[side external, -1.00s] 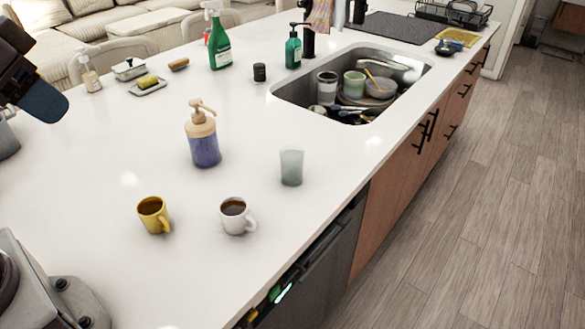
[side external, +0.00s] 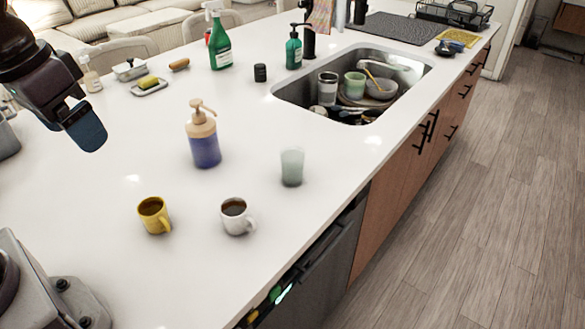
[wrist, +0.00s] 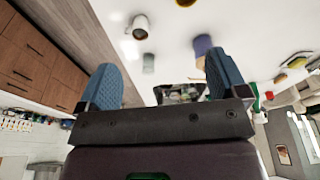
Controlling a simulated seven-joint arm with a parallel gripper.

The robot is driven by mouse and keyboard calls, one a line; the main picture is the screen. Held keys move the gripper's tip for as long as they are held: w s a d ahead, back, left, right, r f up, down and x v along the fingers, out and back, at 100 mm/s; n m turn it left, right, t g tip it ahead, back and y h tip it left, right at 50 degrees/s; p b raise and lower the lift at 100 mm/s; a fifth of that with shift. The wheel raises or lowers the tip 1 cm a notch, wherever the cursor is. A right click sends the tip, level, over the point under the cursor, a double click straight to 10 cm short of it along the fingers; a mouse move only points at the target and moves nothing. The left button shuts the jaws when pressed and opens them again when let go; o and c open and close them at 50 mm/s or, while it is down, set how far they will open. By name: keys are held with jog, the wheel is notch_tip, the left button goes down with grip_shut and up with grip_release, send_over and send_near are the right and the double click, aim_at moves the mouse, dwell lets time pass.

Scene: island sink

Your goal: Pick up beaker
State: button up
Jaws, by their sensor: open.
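The beaker (side external: 292,167) looks like a pale, frosted grey-green cup. It stands upright on the white counter, right of the middle in the side view. In the wrist view a small pale cup (wrist: 148,63), which looks like the beaker, shows between my fingers but well beyond them. My gripper (side external: 84,130) hangs above the counter at the upper left of the side view, far from the beaker. In the wrist view my gripper (wrist: 162,70) has its two blue fingers wide apart, with nothing between them.
A purple pump bottle (side external: 204,142), a white mug (side external: 236,217) and a yellow mug (side external: 152,215) stand left of the beaker. The sink (side external: 352,84) with dishes lies behind it. The counter's front edge is close on its right. Clear counter surrounds the beaker.

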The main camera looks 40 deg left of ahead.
jog(key=w+d+f+n+g+h, duration=0.4)
jog(key=w+d+f+h, duration=0.1)
jog(key=f, duration=0.3)
jog(key=n+t+h, duration=0.3)
jog(key=n+t, duration=1.4)
jog(key=n, duration=0.8)
send_over(281, 160)
jog(key=v, duration=0.4)
notch_tip(281, 160, down, 9)
jog(key=shift+t, duration=0.3)
jog(key=f, duration=0.8)
jog(key=shift+s+a+f, duration=0.15)
jog(key=shift+s, duration=0.05)
jog(key=shift+x, duration=3.75)
jog(key=c, duration=1)
